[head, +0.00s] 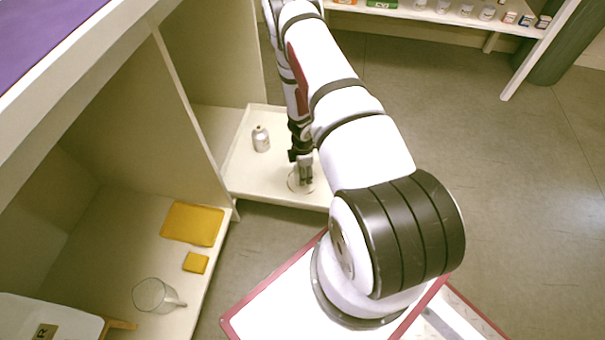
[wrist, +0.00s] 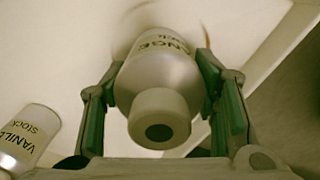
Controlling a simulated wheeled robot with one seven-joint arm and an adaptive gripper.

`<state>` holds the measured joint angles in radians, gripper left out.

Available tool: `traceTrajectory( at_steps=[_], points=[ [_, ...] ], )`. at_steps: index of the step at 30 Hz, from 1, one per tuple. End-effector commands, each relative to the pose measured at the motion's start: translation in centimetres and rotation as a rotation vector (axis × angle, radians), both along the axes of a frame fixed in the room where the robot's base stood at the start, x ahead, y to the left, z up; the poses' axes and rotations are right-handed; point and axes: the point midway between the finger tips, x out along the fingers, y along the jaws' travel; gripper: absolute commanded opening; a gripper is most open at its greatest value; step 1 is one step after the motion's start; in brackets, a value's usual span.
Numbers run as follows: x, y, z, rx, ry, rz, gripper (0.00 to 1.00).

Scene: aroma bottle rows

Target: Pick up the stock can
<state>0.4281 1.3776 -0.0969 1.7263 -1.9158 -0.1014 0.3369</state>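The stock can (wrist: 155,72) is a silver-grey can with a pale cap facing the wrist camera. Its label, upside down in the wrist view, reads as orange stock. My gripper (wrist: 158,70) has a finger on each side of the can, and both fingertips meet its sides with no gap visible there. In the head view my gripper (head: 303,178) points down at the near part of a cream tray (head: 270,188), and the can there is mostly hidden. A second can (wrist: 28,138), labelled vanilla stock, stands to the left; it also shows in the head view (head: 261,139).
A partition (head: 185,110) borders the tray on the left. A shelf (head: 440,14) with several small jars is at the back. The floor on the right is clear.

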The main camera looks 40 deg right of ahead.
Motion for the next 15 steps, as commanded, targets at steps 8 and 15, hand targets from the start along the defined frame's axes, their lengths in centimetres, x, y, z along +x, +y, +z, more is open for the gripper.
traceTrajectory(
  at_steps=[8, 15],
  points=[
    [0.0, 0.0, 0.0, 0.0, -0.001, 0.0, 0.08],
    [0.1, -0.1, 1.2, -0.002, -0.001, -0.001, 0.08]
  ],
)
